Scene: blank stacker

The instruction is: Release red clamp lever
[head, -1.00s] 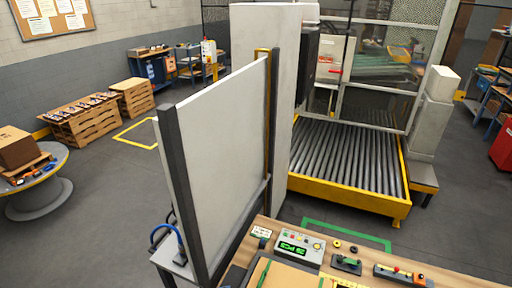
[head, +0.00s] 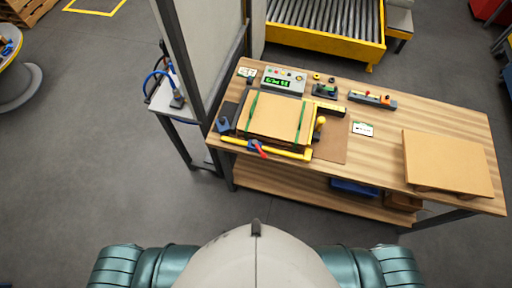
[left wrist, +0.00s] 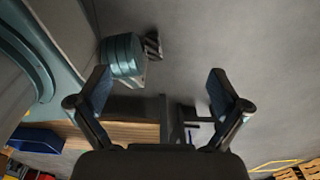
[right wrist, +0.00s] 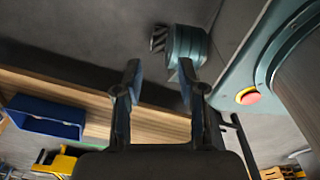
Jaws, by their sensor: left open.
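The red clamp lever (head: 258,149) is small and sits at the front edge of the yellow-edged fixture on the bench, beside a blue part. The fixture (head: 285,152) holds a stack of tan blanks (head: 274,117) with green straps. My left gripper (left wrist: 158,82) is open and empty in the left wrist view, its fingers wide apart. My right gripper (right wrist: 159,70) is open and empty in the right wrist view, its fingers closer together. Neither gripper shows in the head view, and neither is at the lever.
The wooden bench (head: 385,122) carries a control box with a green display (head: 284,80), small devices along the back, and a tan board (head: 447,163) at the right. A tall panel (head: 205,50) stands at the bench's left. A blue bin (head: 354,187) sits on the lower shelf. Floor before the bench is clear.

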